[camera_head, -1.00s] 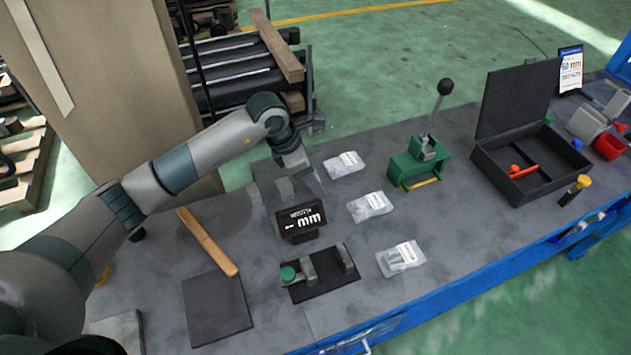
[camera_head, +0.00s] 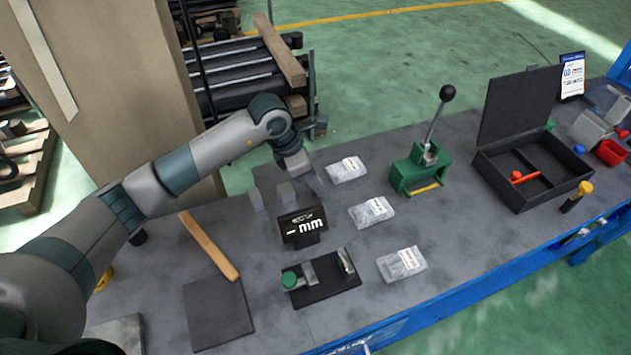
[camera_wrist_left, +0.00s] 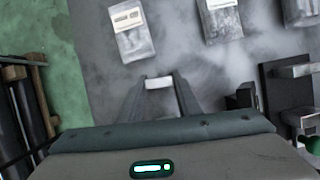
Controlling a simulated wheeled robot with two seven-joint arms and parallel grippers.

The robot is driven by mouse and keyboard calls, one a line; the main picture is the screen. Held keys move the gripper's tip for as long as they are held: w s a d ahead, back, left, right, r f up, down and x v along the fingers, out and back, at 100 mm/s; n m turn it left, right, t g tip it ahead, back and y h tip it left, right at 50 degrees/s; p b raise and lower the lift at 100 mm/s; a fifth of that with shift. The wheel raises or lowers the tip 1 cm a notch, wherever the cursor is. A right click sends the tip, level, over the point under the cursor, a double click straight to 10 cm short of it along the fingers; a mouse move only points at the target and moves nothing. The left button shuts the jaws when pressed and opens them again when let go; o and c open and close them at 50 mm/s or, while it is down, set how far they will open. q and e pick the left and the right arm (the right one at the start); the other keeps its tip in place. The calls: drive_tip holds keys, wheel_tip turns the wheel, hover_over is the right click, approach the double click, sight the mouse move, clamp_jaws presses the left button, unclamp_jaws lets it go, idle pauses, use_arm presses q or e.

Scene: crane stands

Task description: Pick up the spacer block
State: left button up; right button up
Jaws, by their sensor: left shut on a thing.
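My left gripper (camera_head: 316,184) reaches down to the bench behind the small black sign. In the left wrist view its two fingers (camera_wrist_left: 160,98) are shut on a light grey spacer block (camera_wrist_left: 158,83), whose pale top face shows between the tips. In the head view this block is hidden by the fingers, and I cannot tell whether it touches the bench. My right gripper is not in view.
The black sign (camera_head: 303,226) stands just in front of the gripper, with a black fixture (camera_head: 325,284) nearer. Several clear bags, one close by (camera_head: 346,169), lie to the right. A green lever press (camera_head: 418,170) and an open black case (camera_head: 535,190) stand farther right.

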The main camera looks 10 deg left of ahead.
use_arm(q)
drive_tip(key=r, duration=0.2)
drive_tip(key=d+r+p, duration=0.1)
drive_tip(key=r, duration=0.1)
drive_tip(key=s+d+r+p, duration=0.1)
drive_tip(key=s+d+r, duration=0.1)
drive_tip(key=d+r, duration=0.4)
drive_tip(key=d, duration=0.4)
drive_tip(key=shift+d+p, duration=0.25)
drive_tip(key=shift+p, duration=0.05)
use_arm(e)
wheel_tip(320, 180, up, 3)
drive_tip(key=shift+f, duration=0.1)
use_arm(q)
drive_tip(key=shift+s, duration=0.1)
